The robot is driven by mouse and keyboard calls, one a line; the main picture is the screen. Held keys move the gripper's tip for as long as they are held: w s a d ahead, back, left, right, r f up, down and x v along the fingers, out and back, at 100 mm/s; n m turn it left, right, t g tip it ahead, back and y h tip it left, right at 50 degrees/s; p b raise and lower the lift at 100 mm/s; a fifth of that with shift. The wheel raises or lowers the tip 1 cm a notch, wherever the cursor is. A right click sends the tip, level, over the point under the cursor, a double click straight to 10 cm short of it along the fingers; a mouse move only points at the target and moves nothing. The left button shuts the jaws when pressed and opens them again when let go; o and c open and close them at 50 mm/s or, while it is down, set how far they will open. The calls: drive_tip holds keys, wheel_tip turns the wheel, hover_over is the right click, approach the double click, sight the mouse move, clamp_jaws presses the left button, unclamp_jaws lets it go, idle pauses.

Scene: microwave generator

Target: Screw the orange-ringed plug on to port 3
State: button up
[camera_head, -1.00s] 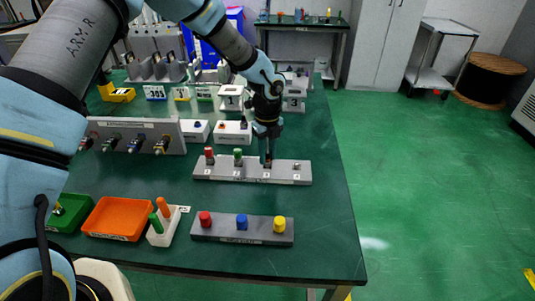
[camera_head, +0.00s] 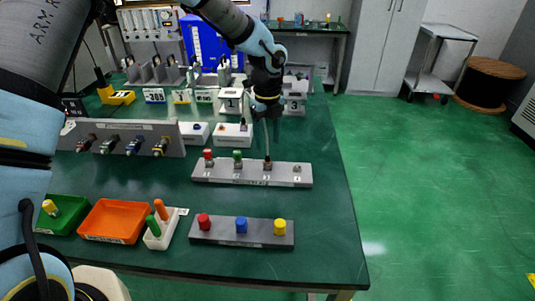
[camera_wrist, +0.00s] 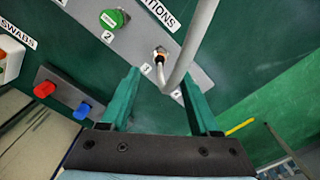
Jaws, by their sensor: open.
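The grey station strip (camera_head: 220,172) lies on the green table, with a red cap (camera_head: 208,155), a green cap (camera_head: 238,156) and a bare port at its right end. The plug (camera_head: 267,163) sits at port 3, with its grey cable (camera_head: 267,140) rising towards my gripper. In the wrist view the plug (camera_wrist: 160,54) shows a small orange band beside label 3, and the cable (camera_wrist: 190,50) loops close to the camera. Whether its thread is tight cannot be told. My gripper (camera_wrist: 163,82) is open above the strip, apart from the plug; in the head view my gripper (camera_head: 267,115) is small.
A dark strip (camera_head: 260,236) with red, blue and yellow knobs lies in front. Orange (camera_head: 117,220) and green trays stand left. A connector panel (camera_head: 125,138), numbered stands and white boxes stand behind. Table surface right of the strip is clear.

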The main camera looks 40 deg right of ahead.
drive_tip(key=shift+r+b, duration=0.3)
drive_tip(key=shift+r, duration=1.85)
drive_tip(key=w+a+r+n, duration=0.1)
drive_tip(key=w+a+n, duration=0.4)
drive_tip(key=a+n, duration=0.5)
drive_tip(key=w+a+r+n, duration=0.2)
drive_tip(key=w+a+n, duration=0.35)
drive_tip(key=a, duration=0.95)
drive_tip(key=s+a+r+n, duration=0.1)
drive_tip(key=s+a+n, duration=0.2)
drive_tip(key=a+n, duration=0.7)
drive_tip(key=s+a+n+t, duration=0.1)
drive_tip(key=s+a+n, duration=0.2)
drive_tip(key=a+n, duration=0.7)
drive_tip(key=shift+s+a+r+t, duration=0.25)
drive_tip(key=shift+a+r+t, duration=0.1)
drive_tip(key=shift+a, duration=0.5)
